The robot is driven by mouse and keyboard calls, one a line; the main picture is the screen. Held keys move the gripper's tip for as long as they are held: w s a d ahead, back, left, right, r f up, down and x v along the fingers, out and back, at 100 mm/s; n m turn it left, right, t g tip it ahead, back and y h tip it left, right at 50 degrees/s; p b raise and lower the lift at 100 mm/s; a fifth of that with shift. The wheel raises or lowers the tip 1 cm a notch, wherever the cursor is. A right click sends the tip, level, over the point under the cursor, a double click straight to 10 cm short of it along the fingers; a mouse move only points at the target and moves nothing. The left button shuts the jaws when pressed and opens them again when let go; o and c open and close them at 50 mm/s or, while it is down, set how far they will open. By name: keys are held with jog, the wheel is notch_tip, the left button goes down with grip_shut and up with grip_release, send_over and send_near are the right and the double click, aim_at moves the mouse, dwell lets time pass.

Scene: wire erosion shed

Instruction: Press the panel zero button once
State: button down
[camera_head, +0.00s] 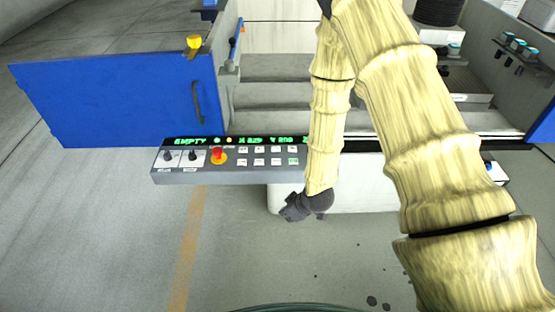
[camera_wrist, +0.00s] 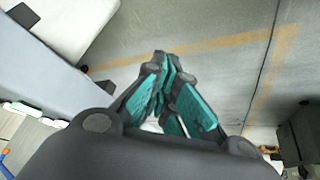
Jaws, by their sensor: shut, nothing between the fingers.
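The control panel (camera_head: 222,174) is a grey slanted box across the front of the machine in the head view. One button at the lower right is greenish (camera_head: 293,161). I cannot read which one is the zero button. My gripper (camera_head: 288,213) is in front of and below the panel's right part, apart from the buttons. In the wrist view my gripper (camera_wrist: 165,60) has its teal-padded fingers together, with nothing between them. My arm hides the panel's right end.
A green display (camera_head: 240,140) above the buttons reads "EMPTY" at its left. An open blue door (camera_head: 115,100) stands at the left. The floor (camera_head: 240,250) in front of the panel is clear, with an orange stripe (camera_head: 190,240).

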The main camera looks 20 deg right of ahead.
jog(key=w+r+n+t+y, duration=0.15)
jog(key=w+r+n, duration=0.25)
jog(key=w+r, duration=0.6)
notch_tip(320, 180, up, 8)
jog(key=r+n+t+p, duration=0.1)
jog(key=n+t, duration=0.1)
jog(key=n, duration=0.1)
send_over(274, 162)
jog(key=shift+s+f, duration=0.1)
jog(key=shift+f, duration=0.15)
jog(key=shift+f, duration=0.15)
jog(key=shift+f+b, duration=2.55)
jog(key=shift+f, duration=1.75)
jog(key=shift+f, duration=0.15)
jog(key=shift+f+b, duration=0.3)
